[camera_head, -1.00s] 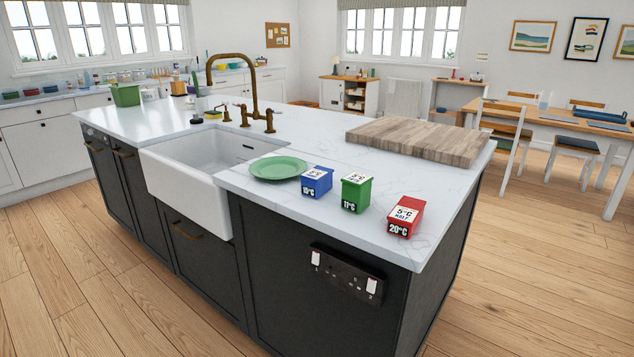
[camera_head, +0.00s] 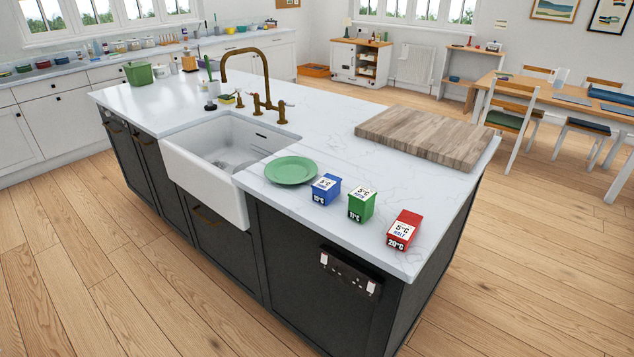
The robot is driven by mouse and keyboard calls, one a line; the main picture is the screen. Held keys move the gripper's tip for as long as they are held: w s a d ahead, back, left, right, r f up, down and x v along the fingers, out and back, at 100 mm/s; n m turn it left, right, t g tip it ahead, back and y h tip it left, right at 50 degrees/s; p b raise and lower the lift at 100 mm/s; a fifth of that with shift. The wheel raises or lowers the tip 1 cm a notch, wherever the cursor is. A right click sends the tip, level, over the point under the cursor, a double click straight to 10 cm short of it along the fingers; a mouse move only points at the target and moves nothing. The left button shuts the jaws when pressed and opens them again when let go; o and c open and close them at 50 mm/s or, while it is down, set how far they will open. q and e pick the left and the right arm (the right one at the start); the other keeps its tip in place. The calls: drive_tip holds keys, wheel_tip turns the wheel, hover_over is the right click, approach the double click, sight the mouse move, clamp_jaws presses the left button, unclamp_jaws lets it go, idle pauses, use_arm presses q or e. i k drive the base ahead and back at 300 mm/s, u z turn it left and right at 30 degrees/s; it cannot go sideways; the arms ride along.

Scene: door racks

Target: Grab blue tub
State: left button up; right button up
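The blue tub (camera_head: 326,189) is a small box with a white label on its lid. It stands upright on the white island worktop (camera_head: 330,228), near the front edge. It is just right of a green plate (camera_head: 291,170) and left of a green tub (camera_head: 361,204). A red tub (camera_head: 404,230) stands further right, near the worktop's corner. Neither of my grippers is in view.
A white sink (camera_head: 212,165) with a brass tap (camera_head: 262,85) is left of the plate. A wooden board (camera_head: 425,137) lies behind the tubs. The wooden floor (camera_head: 110,275) in front of the island is clear.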

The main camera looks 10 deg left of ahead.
sight(327, 188)
drive_tip(key=u, duration=1.4)
drive_tip(key=i, duration=3)
drive_tip(key=z, duration=1.75)
